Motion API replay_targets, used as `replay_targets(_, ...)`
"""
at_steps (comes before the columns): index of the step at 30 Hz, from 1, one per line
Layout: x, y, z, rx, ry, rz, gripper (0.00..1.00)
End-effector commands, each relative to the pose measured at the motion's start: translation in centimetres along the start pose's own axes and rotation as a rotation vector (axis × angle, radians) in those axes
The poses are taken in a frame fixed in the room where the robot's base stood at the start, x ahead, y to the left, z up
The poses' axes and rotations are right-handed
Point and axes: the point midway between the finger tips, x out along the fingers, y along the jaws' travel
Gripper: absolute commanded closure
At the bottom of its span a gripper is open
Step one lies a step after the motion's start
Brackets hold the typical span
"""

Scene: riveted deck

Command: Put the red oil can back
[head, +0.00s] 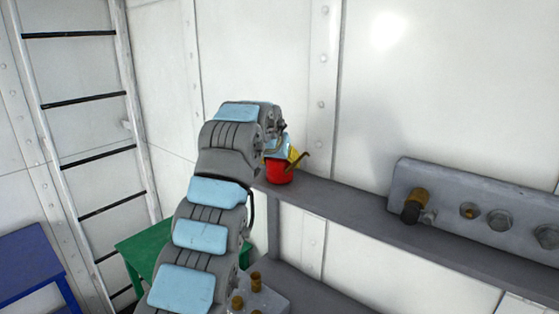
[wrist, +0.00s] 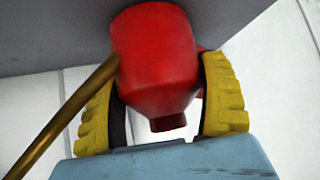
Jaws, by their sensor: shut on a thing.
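The red oil can (head: 279,174) is at the left end of the grey wall shelf (head: 345,210). Its thin brass spout points right in the head view. My gripper (head: 288,157) is around the can, with yellow fingers. In the wrist view the can (wrist: 155,60) sits between the two yellow fingers (wrist: 160,105), and the brass spout (wrist: 65,115) slants to the lower left. The gripper is shut on the can. The can's base lies against the grey surface in the picture; I cannot tell whether it touches it.
A grey block with bolts and a brass-and-black fitting (head: 470,200) stands on the shelf to the right. Shelf between can and block is bare. A green table (head: 140,250), a blue table (head: 30,262) and a ladder (head: 80,120) are left. Brass fittings (head: 256,281) stand below.

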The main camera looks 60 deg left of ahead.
Motion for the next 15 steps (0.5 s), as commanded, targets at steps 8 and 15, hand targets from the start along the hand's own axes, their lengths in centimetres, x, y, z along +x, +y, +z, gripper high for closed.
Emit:
replay_targets(8,0.17,0.01,0.17,0.000,0.000,0.000,0.00)
replay_targets(15,-0.09,-0.03,-0.09,0.000,0.000,0.000,0.00)
